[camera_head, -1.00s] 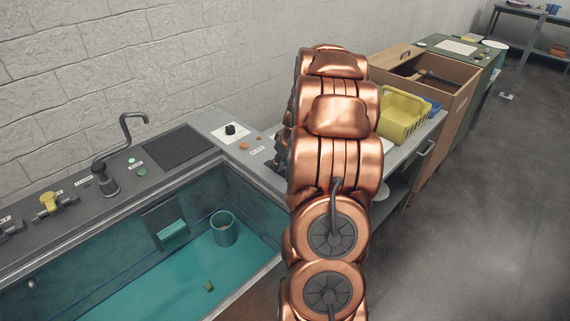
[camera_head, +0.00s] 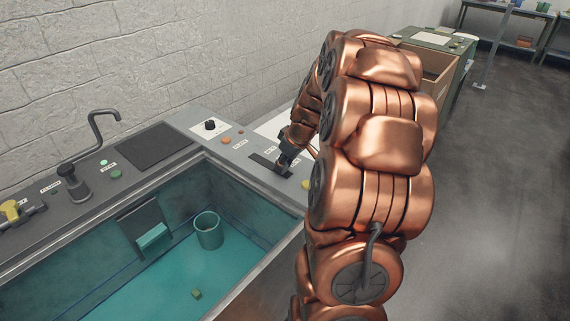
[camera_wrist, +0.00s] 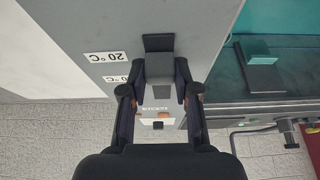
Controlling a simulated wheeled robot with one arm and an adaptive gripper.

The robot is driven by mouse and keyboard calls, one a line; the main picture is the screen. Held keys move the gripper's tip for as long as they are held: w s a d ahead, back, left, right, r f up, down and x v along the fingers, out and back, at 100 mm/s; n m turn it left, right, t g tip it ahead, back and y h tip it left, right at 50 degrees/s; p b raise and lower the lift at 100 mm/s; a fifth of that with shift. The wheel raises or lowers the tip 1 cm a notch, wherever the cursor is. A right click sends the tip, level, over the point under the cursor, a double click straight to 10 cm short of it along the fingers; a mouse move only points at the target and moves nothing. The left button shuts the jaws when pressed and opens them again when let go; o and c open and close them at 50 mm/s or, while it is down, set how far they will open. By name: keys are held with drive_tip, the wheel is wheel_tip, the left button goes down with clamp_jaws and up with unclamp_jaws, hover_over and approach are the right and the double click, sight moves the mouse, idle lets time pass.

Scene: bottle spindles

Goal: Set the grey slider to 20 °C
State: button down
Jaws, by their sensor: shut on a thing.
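The grey slider (camera_wrist: 159,70) is a small block between my gripper's fingertips in the wrist view. My gripper (camera_wrist: 161,64) is shut on it, one dark finger on each side. A bare stretch of its dark slot (camera_wrist: 158,43) shows above the block. An upside-down "20 °C" label (camera_wrist: 106,57) lies left of the slot. A second label (camera_wrist: 115,79) below it is partly hidden by a finger. In the head view my gripper (camera_head: 286,158) reaches down to the dark slot (camera_head: 264,161) on the counter; the slider is hidden there.
A black knob (camera_head: 210,125) and orange button (camera_head: 226,141) stand left of my gripper on the counter. A yellow button (camera_head: 306,184) is close on the right. The blue-green basin (camera_head: 180,270) with a cup (camera_head: 208,231) lies in front.

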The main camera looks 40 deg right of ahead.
drive_tip(key=c, duration=1.1)
unclamp_jaws()
drive_tip(key=shift+s+d, duration=0.15)
drive_tip(key=shift+s, duration=0.1)
drive_tip(key=shift+o, duration=1.3)
drive_tip(key=shift+w, duration=0.1)
drive_tip(key=v, duration=1.2)
